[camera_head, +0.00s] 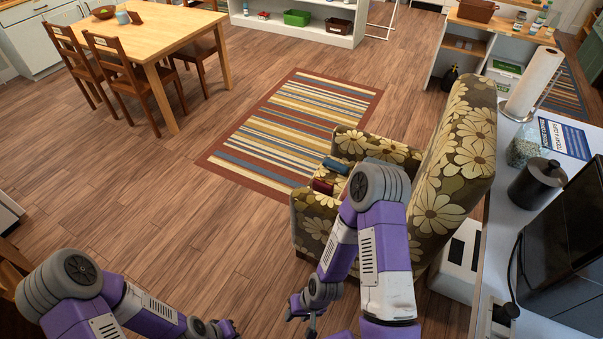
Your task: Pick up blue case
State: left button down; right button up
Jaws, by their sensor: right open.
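A small blue case (336,165) lies on the flowered armchair (440,200), towards its far armrest. A dark red item (322,187) lies near it on the chair. My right upper arm partly covers the seat. My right gripper (302,321) hangs low in front of the chair's near side, open and empty, well apart from the case. My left gripper (230,329) is at the bottom edge, left of the right one, and partly cut off. Its jaw state is unclear.
A striped rug (290,125) lies on the wooden floor beyond the chair. A wooden table (150,35) with chairs stands at the far left. A counter (497,220) with a paper roll (532,80) and a dark canister (535,185) runs along the right. Floor at the left is clear.

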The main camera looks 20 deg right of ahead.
aim_at(330, 164)
jog(key=u, duration=0.55)
jog(key=i, duration=1.4)
jog(key=z, duration=0.25)
jog(key=i, duration=1.35)
jog(key=z, duration=1.9)
jog(key=i, duration=1)
jog(key=z, duration=0.15)
